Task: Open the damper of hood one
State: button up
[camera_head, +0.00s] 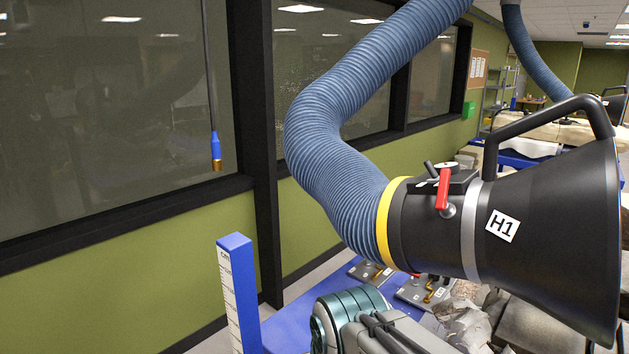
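Hood one (545,240) is a large black cone with a white "H1" label, at the right of the head view. Its wide mouth faces right, and a black handle bar arches over it. A red damper lever (443,189) sits on the hood's narrow neck, beside a small black block and a silver pivot. The lever stands nearly upright in the picture, across the neck's length. A ribbed blue hose (340,140) joins the neck at a yellow collar (388,220). Part of my arm shows at the bottom centre, below the neck. My gripper is not visible.
A blue post with a ruler scale (238,290) stands at lower left. A blue surface (285,325) with grey plates and broken rock (470,325) lies below the hood. Dark-framed windows line the left wall, and a cable with a blue-and-brass end (215,150) hangs there.

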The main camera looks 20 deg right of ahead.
aim_at(442, 206)
jog(key=k, duration=1.3)
jog(key=z, duration=0.3)
jog(key=i, duration=0.9)
jog(key=z, duration=0.05)
